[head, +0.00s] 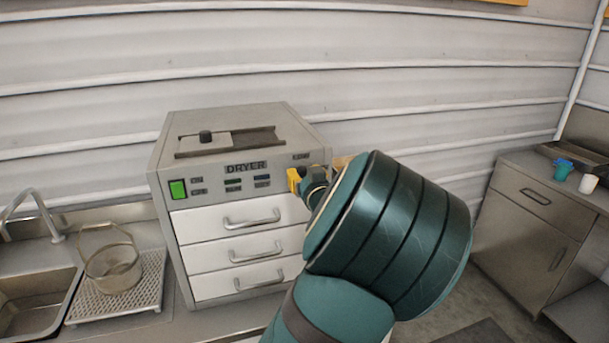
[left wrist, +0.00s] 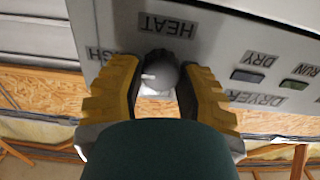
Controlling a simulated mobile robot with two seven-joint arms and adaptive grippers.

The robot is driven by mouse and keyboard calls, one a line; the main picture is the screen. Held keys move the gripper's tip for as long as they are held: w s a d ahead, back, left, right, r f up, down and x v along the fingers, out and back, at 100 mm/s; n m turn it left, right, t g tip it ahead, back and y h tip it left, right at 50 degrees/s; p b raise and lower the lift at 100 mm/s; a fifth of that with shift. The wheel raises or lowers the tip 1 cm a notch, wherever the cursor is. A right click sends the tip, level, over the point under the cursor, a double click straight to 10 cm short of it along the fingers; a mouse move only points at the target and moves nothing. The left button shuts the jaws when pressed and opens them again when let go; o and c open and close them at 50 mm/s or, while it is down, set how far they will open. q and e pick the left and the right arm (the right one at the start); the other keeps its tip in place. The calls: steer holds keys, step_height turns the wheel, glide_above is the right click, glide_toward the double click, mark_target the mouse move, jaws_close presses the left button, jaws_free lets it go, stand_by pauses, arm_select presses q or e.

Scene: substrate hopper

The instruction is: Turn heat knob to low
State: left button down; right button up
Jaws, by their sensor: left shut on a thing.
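The dryer (head: 245,139) is a grey box on the counter with white drawers. Its heat knob (left wrist: 160,73) is dark and round, under an upside-down HEAT label (left wrist: 167,25) in the left wrist view. A white mark on the knob points left there, toward a label partly covered by a finger. My left gripper (left wrist: 163,84) is shut on the knob, one yellow-padded finger on each side. In the head view my left gripper (head: 307,184) is at the right end of the dryer's panel, and it and my arm hide the knob.
A green lit switch (head: 178,189) is at the panel's left end. A sliding lid with a black knob (head: 206,137) is on top of the dryer. A sink (head: 35,300) and a wire basket (head: 112,268) are at left. A steel cabinet (head: 530,225) with cups stands at right.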

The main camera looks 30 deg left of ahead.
arm_select(q)
steer(key=shift+n, duration=0.3)
arm_select(e)
steer(key=shift+f, duration=0.1)
arm_select(q)
steer(key=n+b, duration=0.2)
steer(key=n, duration=0.2)
steer(key=shift+a, duration=0.1)
steer(key=shift+f+n+b, duration=0.1)
steer(key=shift+n+b, duration=0.6)
steer(key=shift+n, duration=0.5)
steer(key=shift+s+a+n+b, duration=0.1)
steer(key=shift+n+b, duration=0.6)
steer(key=shift+n, duration=0.2)
steer(key=n+b, duration=0.6)
steer(key=shift+f+n+b, duration=0.1)
steer(key=shift+n+b, duration=1.5)
steer(key=shift+b, duration=0.05)
arm_select(e)
step_height(320, 180, down, 14)
steer(key=s, duration=0.1)
steer(key=shift+s+a+f+g, duration=0.15)
steer(key=shift+s+a+g, duration=0.05)
steer(key=shift+g, duration=0.1)
arm_select(q)
steer(key=c, duration=0.6)
jaws_free()
steer(key=shift+o, duration=0.2)
